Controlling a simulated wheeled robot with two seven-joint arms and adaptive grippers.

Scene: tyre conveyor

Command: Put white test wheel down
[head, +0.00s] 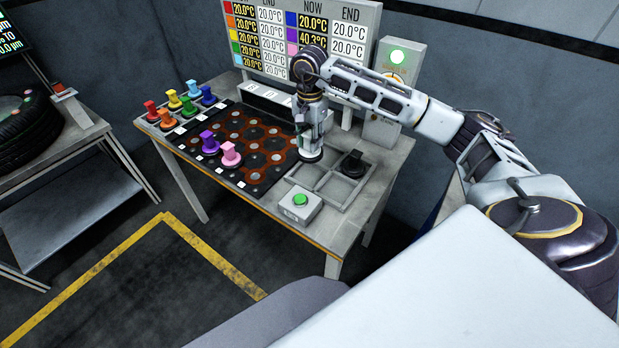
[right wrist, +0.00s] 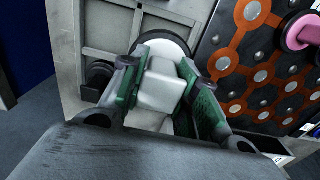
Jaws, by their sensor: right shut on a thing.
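My right gripper (head: 311,140) points down over the back left part of a grey tray with square compartments (head: 340,188). It is shut on the white test wheel, whose round base (head: 309,155) shows below the fingers. In the right wrist view, the green-padded fingers (right wrist: 165,92) close on both sides of the wheel's white block-shaped grip (right wrist: 160,84). Its pale disc (right wrist: 168,46) lies beyond, at the tray's edge near the patterned board. I cannot tell whether the disc touches the tray. My left gripper is not in view.
A black test wheel (head: 353,163) stands in the back right of the tray. Purple (head: 209,143) and pink (head: 230,153) wheels stand on the patterned board (head: 262,185). Several coloured wheels stand at the table's left. A green button box (head: 300,204) is in front.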

